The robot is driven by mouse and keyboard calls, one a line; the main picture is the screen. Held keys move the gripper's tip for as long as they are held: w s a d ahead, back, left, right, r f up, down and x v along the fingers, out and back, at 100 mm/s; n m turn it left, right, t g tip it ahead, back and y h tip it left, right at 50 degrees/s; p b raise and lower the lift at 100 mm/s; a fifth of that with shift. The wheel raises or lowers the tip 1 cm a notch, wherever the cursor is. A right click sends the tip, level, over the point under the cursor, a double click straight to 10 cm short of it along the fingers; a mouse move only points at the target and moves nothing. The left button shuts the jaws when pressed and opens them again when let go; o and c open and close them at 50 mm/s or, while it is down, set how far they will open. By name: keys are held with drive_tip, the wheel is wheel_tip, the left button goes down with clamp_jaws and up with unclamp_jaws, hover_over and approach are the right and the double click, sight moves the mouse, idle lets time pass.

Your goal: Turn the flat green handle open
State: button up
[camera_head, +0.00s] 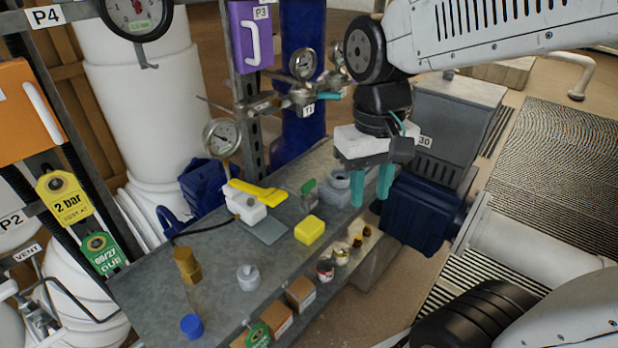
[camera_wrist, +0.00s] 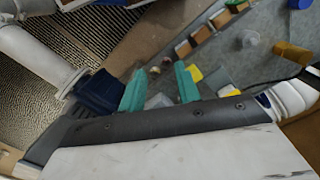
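A small green handle (camera_head: 308,186) stands up from a grey valve body on the metal bench. It looks narrow, and I cannot tell its exact turn. A flat teal-green lever (camera_head: 328,96) also shows on the pipework beside the gauges, left of my wrist. My gripper (camera_head: 371,192) points down above the bench's right edge, right of the small green handle and apart from it. Its two teal fingers are spread with nothing between them. In the wrist view my gripper (camera_wrist: 160,88) is also open; I cannot make out either green handle there.
A white valve with a yellow lever (camera_head: 256,193), a yellow block (camera_head: 310,230) and a grey fitting (camera_head: 338,187) crowd the bench (camera_head: 215,285). A dark blue box (camera_head: 415,213) stands right of my fingers. Gauges and pipes rise behind. Small boxes line the front shelf.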

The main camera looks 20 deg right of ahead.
sight(308, 182)
drive_tip(key=w+f+m, duration=0.1)
drive_tip(key=w+m, duration=0.2)
drive_tip(key=w, duration=0.3)
drive_tip(key=w+a+f+m, duration=0.1)
drive_tip(key=w+f+m, duration=0.1)
drive_tip(key=w, duration=0.4)
drive_tip(key=w+a+f+m, duration=0.1)
drive_tip(key=w+m, duration=0.4)
drive_tip(key=w, duration=0.2)
drive_tip(key=shift+w+a+f, duration=0.1)
drive_tip(key=shift+a+f, duration=0.05)
drive_tip(key=shift+w+m+t, duration=0.25)
drive_tip(key=shift+m+t, duration=0.05)
drive_tip(key=shift+m, duration=0.5)
drive_tip(key=shift+f, duration=0.1)
wheel_tip(308, 182, down, 7)
drive_tip(key=shift+f, duration=0.15)
clamp_jaws()
